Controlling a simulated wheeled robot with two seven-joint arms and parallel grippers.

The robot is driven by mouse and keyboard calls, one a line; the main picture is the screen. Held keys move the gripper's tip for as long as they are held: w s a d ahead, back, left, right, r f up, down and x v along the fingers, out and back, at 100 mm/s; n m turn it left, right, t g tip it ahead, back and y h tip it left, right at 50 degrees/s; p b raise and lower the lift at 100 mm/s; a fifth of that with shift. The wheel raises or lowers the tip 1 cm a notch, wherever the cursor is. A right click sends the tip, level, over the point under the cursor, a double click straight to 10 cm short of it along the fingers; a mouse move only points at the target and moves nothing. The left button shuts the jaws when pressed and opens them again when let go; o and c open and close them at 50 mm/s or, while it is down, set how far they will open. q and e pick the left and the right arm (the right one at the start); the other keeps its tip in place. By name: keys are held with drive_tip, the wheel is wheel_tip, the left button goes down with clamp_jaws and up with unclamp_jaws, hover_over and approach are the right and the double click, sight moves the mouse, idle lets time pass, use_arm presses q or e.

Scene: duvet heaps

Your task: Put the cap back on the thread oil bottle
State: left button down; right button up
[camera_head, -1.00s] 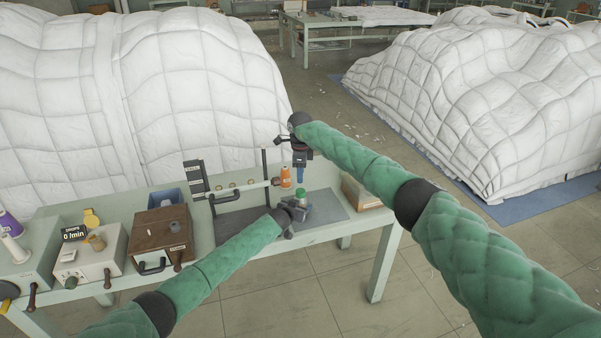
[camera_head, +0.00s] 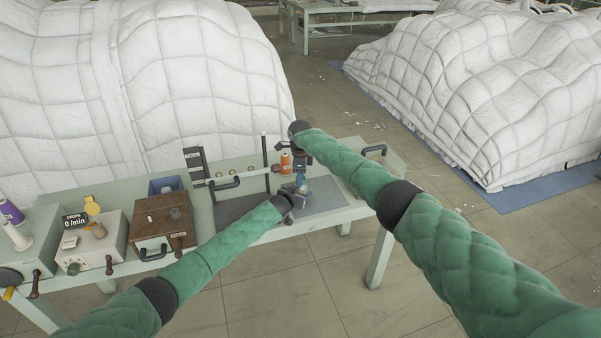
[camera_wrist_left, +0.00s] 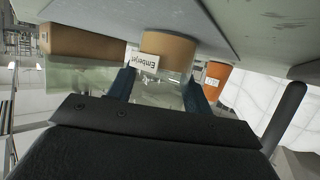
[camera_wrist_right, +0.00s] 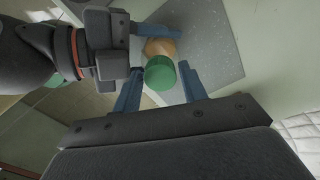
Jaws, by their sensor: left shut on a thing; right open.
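The thread oil bottle (camera_wrist_left: 168,50) has tan contents, a clear glass part and a pale label. It appears inverted in the left wrist view, with its tan end by the grey bench surface. My left gripper (camera_wrist_left: 160,88) is shut on the glass part. The green cap (camera_wrist_right: 160,73) shows in the right wrist view, overlapping the amber bottle below it. I cannot tell whether it is seated on the bottle. My right gripper (camera_wrist_right: 162,68) is open, its blue fingers on either side of the cap. In the head view, my right gripper (camera_head: 302,180) hides most of the bottle and cap.
An orange thread cone (camera_head: 286,162) stands close behind the grippers on the bench. A cardboard box (camera_wrist_left: 90,42) lies nearby. A brown wooden box (camera_head: 162,225) and a dial unit (camera_head: 97,250) stand farther left. A grey mat (camera_head: 325,196) lies on the bench.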

drive_tip(key=shift+c, duration=0.4)
drive_tip(key=c, duration=0.7)
drive_tip(key=m, duration=1.1)
drive_tip(key=o, duration=1.1)
drive_tip(key=shift+o, duration=0.2)
wheel_tip(320, 180, up, 12)
